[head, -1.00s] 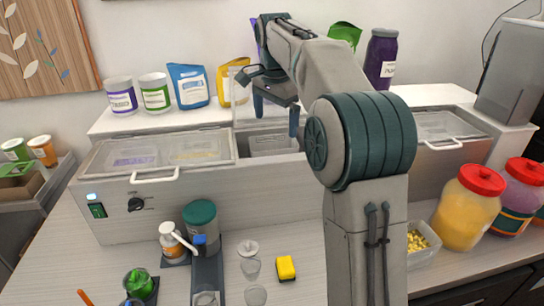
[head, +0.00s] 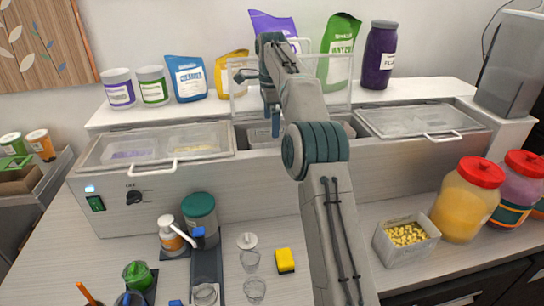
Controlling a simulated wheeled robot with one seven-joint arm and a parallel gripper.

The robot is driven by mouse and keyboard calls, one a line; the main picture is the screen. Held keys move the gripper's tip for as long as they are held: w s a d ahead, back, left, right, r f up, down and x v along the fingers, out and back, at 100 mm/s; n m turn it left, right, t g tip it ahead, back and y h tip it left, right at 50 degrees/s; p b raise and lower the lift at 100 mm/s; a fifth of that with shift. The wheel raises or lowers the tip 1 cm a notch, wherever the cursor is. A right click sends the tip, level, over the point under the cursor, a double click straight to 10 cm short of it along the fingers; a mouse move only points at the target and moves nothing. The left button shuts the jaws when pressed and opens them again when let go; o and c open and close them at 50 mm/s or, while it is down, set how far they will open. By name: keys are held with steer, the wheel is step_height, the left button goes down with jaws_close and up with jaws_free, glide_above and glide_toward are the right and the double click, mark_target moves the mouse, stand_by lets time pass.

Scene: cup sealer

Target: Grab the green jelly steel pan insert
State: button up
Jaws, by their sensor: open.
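My gripper (head: 271,120) is over the open middle bay of the long steel counter unit (head: 255,172), pointing down, with its fingers at the level of the bay opening. It is open, and I see nothing held in it. A pale pan insert (head: 259,137) shows in the bay just below and beside the fingers; whether they touch it I cannot tell. I cannot make out green jelly in it. My arm hides much of the bay.
A clear lid (head: 338,98) stands raised behind the bay. Closed lids cover the left bay (head: 112,150) and right bay (head: 410,120). Bags and jars line the shelf behind, including a green bag (head: 341,52). A tub of yellow pieces (head: 405,238) stands front right.

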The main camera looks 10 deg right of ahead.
steer(key=shift+w+d+f, duration=0.1)
steer(key=shift+w+f, duration=0.05)
steer(key=shift+f, duration=4.75)
steer(key=c, duration=0.9)
